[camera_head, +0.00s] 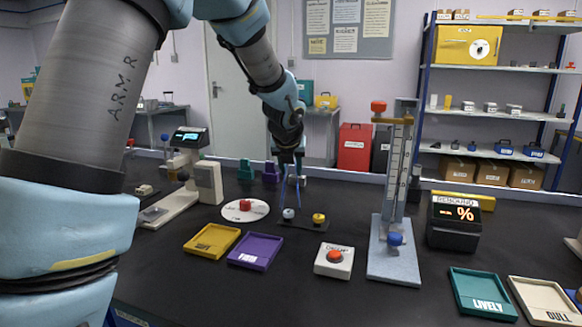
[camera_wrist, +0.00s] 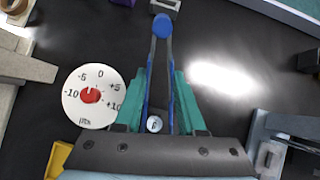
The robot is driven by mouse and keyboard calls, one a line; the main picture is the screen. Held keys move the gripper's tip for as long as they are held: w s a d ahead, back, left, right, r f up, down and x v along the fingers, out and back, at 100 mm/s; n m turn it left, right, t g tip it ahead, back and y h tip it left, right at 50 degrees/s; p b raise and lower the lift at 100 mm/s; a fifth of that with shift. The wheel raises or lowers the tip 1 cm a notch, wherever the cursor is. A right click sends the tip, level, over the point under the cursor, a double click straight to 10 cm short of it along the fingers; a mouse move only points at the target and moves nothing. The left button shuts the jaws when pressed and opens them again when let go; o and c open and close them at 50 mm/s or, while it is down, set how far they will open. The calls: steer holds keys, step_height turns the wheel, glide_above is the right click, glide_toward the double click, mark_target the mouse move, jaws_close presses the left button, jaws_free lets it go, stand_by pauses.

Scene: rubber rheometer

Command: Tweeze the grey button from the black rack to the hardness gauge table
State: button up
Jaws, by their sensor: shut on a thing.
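My gripper (camera_head: 289,157) is shut on a pair of blue tweezers (camera_head: 298,190), whose legs reach down over the black rack (camera_head: 303,225). In the wrist view my gripper (camera_wrist: 158,100) has teal fingers on both sides of the tweezers (camera_wrist: 148,92). The grey button (camera_head: 288,213) is on the rack's left, at the lower ends of the tweezer legs. In the wrist view the grey button (camera_wrist: 154,124) shows between the legs; whether they touch it I cannot tell. The hardness gauge (camera_head: 207,180), with a lit screen and a pale base, stands to the left.
A yellow button (camera_head: 319,218) sits on the rack's right. A white dial with a red knob (camera_head: 245,205) lies between gauge and rack. Yellow (camera_head: 211,241) and purple (camera_head: 255,251) trays lie in front. A tall rebound tester (camera_head: 396,215) stands at right.

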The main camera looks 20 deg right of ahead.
steer(key=shift+f, duration=0.5)
jaws_close()
step_height(320, 180, up, 12)
steer(key=p, duration=1.2)
steer(key=shift+p, duration=0.4)
